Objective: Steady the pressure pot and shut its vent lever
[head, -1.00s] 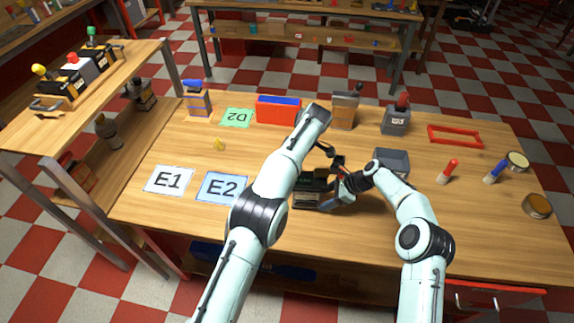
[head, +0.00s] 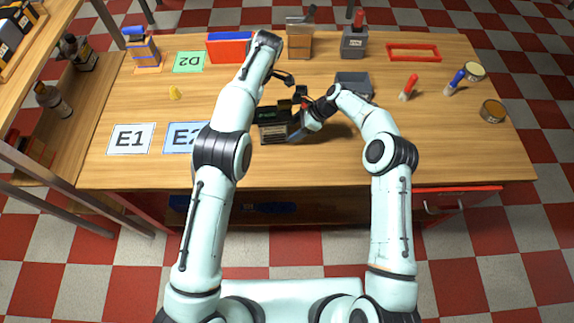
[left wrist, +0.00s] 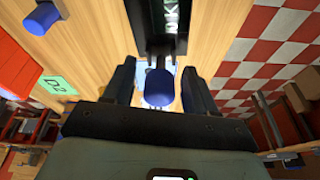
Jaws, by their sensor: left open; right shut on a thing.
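The pressure pot appears to be the dark boxy unit (head: 272,131) near the front middle of the table, partly hidden by my arms. My right gripper (head: 300,122) is shut on its right side; the exact grip is hard to see. My left gripper (head: 287,80) is open above and behind it. In the left wrist view a blue knob (left wrist: 159,87), seemingly the vent lever's end, shows between the open fingers of my left gripper (left wrist: 158,75), with gaps on both sides. A dark body with white lettering (left wrist: 157,28) lies beyond it. The lever's angle is unclear.
A grey open bin (head: 354,84) stands right of the pot. Red (head: 408,88) and blue-topped (head: 454,82) pieces stand farther right. A red-and-blue box (head: 229,47) and a grey unit with a red knob (head: 354,42) stand behind. Card E1 (head: 130,138) lies front left.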

